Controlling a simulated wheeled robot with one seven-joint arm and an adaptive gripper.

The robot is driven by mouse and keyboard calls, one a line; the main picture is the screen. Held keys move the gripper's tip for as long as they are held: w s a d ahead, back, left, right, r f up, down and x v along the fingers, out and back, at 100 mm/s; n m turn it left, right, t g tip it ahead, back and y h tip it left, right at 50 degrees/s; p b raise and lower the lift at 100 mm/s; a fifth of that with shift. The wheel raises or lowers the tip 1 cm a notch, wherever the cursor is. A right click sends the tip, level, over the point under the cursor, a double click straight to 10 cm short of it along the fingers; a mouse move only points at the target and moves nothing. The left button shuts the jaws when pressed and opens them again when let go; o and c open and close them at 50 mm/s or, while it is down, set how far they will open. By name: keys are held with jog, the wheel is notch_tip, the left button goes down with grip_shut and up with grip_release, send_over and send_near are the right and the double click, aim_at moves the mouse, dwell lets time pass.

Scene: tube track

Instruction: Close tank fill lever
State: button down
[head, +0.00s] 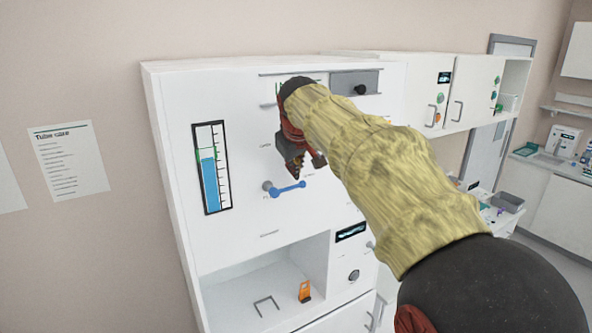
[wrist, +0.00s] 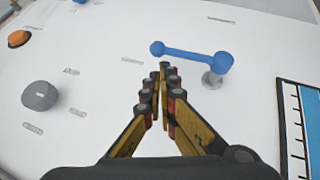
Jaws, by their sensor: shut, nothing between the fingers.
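A blue lever (head: 290,189) sits on the white cabinet panel (head: 240,100), right of the level gauge. It lies nearly level, with a grey pivot at its left end in the head view. In the wrist view the blue lever (wrist: 192,54) lies just beyond the fingertips, its grey pivot mount (wrist: 212,79) on the right. The tank gauge (head: 209,170) has a blue column filled to a little below a green mark. My gripper (head: 297,172) is shut and empty, just above the lever in the head view. It also shows in the wrist view (wrist: 165,72), apart from the lever.
A grey knob (wrist: 40,95) and an orange button (wrist: 19,38) stand on the panel in the wrist view. An open recess below the panel holds an orange item (head: 304,291). My arm hides the panel's right part in the head view.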

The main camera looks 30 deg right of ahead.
jog(key=s+r, duration=0.5)
jog(key=r, duration=0.6)
jog(key=shift+w, duration=0.1)
